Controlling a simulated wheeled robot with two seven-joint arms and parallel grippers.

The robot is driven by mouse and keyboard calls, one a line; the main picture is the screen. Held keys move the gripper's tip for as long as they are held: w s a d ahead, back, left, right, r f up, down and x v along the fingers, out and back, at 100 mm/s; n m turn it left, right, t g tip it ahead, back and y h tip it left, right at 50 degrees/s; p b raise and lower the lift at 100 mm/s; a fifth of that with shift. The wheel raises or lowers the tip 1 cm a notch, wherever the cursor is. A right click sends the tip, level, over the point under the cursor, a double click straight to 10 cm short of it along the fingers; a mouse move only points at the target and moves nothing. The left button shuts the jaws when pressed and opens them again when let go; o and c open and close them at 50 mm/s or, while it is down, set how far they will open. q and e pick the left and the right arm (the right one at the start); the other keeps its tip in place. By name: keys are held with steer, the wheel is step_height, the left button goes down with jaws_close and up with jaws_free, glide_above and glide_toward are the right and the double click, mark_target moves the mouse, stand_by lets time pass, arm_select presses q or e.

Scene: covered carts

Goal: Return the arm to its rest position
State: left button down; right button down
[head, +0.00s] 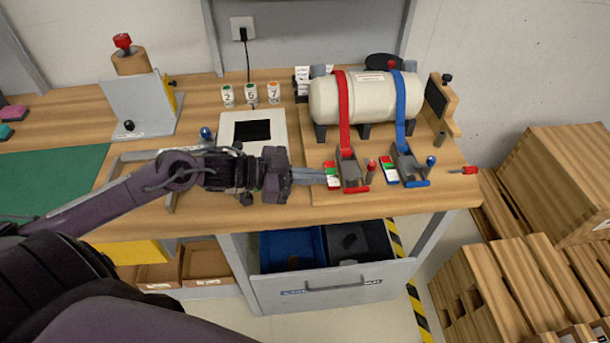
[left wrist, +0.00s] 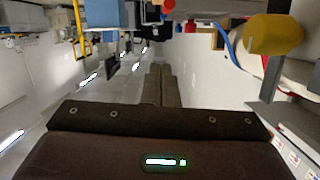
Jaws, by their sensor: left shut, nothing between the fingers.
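My left arm comes in from the left in the head view and reaches over the front of the wooden workbench (head: 250,213). My left gripper (head: 318,176) is shut and empty, its fingers pointing right. The fingertips are beside the red strap's buckle (head: 350,172), at its left; I cannot tell whether they touch it. In the left wrist view the shut fingers (left wrist: 160,80) show together at the middle, with nothing between them. My right gripper is in neither view.
A cream tank (head: 366,97) lies under a red strap (head: 343,110) and a blue strap (head: 400,105). A grey stand (head: 140,105) is at the back left. An open drawer (head: 335,287) juts out below the bench. Wooden crates (head: 560,180) stand at the right.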

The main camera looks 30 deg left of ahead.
arm_select(q)
steer(key=shift+v, duration=0.9)
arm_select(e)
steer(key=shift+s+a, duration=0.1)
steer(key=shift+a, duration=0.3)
arm_select(q)
steer(key=shift+d, duration=0.1)
